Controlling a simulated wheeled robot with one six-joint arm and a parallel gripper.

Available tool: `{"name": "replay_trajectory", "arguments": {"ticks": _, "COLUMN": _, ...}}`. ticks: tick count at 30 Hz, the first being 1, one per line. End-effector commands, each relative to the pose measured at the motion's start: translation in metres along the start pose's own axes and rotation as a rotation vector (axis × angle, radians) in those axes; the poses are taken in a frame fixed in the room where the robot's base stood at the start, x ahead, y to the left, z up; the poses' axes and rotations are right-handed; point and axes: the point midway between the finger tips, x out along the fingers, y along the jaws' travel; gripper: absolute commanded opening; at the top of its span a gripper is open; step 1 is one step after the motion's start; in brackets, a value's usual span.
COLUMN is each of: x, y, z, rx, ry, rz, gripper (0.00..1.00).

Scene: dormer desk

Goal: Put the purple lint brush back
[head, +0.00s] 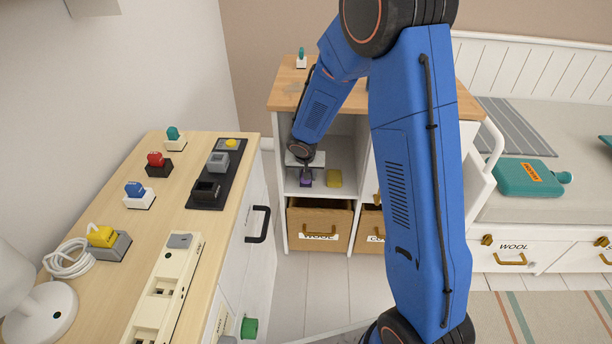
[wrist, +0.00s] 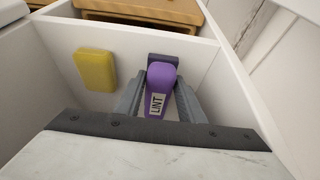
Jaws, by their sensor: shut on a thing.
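The purple lint brush (wrist: 161,88) carries a white LINT label and lies between the two fingers of my gripper (wrist: 160,100) in the wrist view. My gripper is shut on it, inside a white shelf compartment. In the head view the brush (head: 306,179) is a small purple shape below my wrist, in the open cubby (head: 345,155) of the white cabinet. A dark block (wrist: 178,60) sits at the far end of the brush. Whether the brush rests on the shelf floor I cannot tell.
A yellow sponge-like block (head: 334,178) lies right of the brush in the same compartment. The cubby's side walls are close. Below is a wooden WOOL drawer (head: 320,222). A desk (head: 115,215) with several coloured-handled items and a lamp (head: 40,310) stands at left.

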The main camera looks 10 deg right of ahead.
Motion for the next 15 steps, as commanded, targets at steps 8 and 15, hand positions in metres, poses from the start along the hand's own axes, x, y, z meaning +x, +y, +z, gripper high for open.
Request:
{"name": "replay_trajectory", "arguments": {"ticks": 8, "x": 0.0007, "y": -0.0001, "z": 0.0003, "rx": 0.001, "ry": 0.0, "rz": 0.0, "gripper": 0.11}}
{"name": "replay_trajectory", "arguments": {"ticks": 15, "x": 0.0062, "y": -0.0001, "z": 0.0026, "rx": 0.0, "ry": 0.0, "rz": 0.0, "gripper": 0.11}}
